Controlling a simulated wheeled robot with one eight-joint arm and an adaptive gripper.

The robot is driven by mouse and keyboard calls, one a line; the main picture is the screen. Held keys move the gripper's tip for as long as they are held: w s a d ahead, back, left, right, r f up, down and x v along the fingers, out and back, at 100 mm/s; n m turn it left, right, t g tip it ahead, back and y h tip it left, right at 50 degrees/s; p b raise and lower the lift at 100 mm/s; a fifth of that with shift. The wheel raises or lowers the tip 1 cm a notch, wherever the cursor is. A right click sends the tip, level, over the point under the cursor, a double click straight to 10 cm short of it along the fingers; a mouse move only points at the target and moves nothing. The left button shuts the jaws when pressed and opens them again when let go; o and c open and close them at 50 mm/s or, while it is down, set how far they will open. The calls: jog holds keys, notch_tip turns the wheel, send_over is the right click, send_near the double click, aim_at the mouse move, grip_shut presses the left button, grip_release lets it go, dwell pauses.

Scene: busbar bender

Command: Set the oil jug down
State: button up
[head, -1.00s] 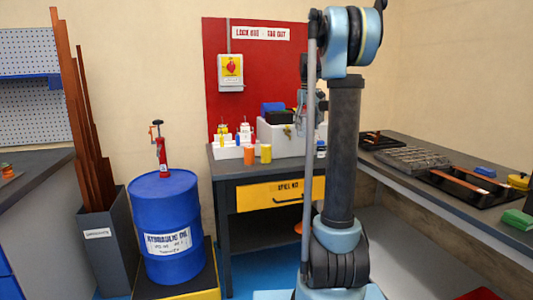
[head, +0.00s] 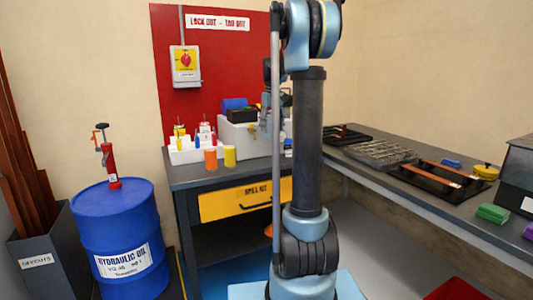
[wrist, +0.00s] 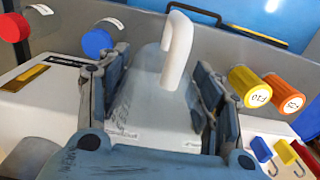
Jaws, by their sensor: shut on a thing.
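In the wrist view, the pale oil jug (wrist: 150,92) sits between the two dark finger pads of my gripper (wrist: 163,95). Its white hooked handle (wrist: 179,45) rises above the pads, and a small label shows low on its body. My gripper is shut on the jug. In the head view, my gripper (head: 268,105) is by the back of the grey cabinet, partly hidden by my own arm. I cannot make out the jug clearly there, or tell whether its base touches the cabinet top (head: 205,180).
Orange (head: 210,158) and yellow (head: 230,156) cylinders stand on the cabinet beside a white box (head: 240,138) and a bottle rack. Small padlocks (wrist: 285,150) show close to my gripper. A blue oil drum (head: 118,230) stands left. A bench (head: 420,200) with trays runs along the right.

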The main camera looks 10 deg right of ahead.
notch_tip(320, 180, down, 12)
jog(key=shift+s+a+r, duration=0.1)
jog(key=shift+a+r, duration=0.05)
jog(key=shift+r, duration=0.05)
dwell(0.4)
jog(key=o, duration=1.1)
jog(key=shift+f, duration=0.1)
notch_tip(320, 180, up, 12)
jog(key=shift+r, duration=0.1)
